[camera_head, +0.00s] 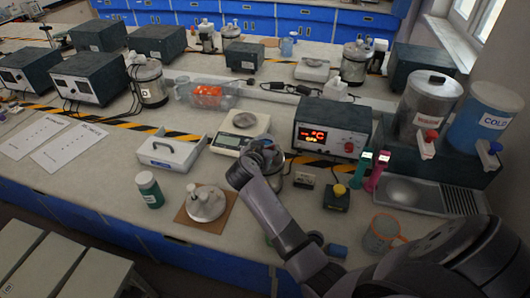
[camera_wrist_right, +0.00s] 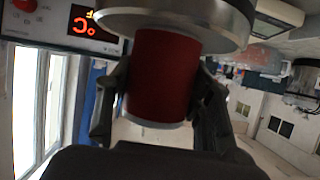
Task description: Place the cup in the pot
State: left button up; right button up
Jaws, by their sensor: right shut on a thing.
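My right gripper (camera_head: 262,152) is over the middle of the bench, in front of the red-display box. In the wrist view the gripper (camera_wrist_right: 162,88) is shut on a dark red cup (camera_wrist_right: 160,65) with a grey rim, one finger on each side. The wrist picture is turned over. A round metal vessel, apparently the pot (camera_wrist_right: 195,17), is right against the cup's far end; I cannot tell whether the cup is inside it. In the head view my gripper hides the cup and most of the pot (camera_head: 286,173). My left gripper is not in view.
A box with a red display (camera_head: 332,130) stands behind the gripper and a white scale (camera_head: 240,135) behind left. An orange-rimmed mug (camera_head: 382,236) stands near my right arm.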

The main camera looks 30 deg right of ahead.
notch_tip(320, 180, down, 3)
jog(key=shift+r, duration=0.15)
jog(key=shift+f+b, duration=0.6)
jog(key=shift+b, duration=0.05)
jog(key=o, duration=1.1)
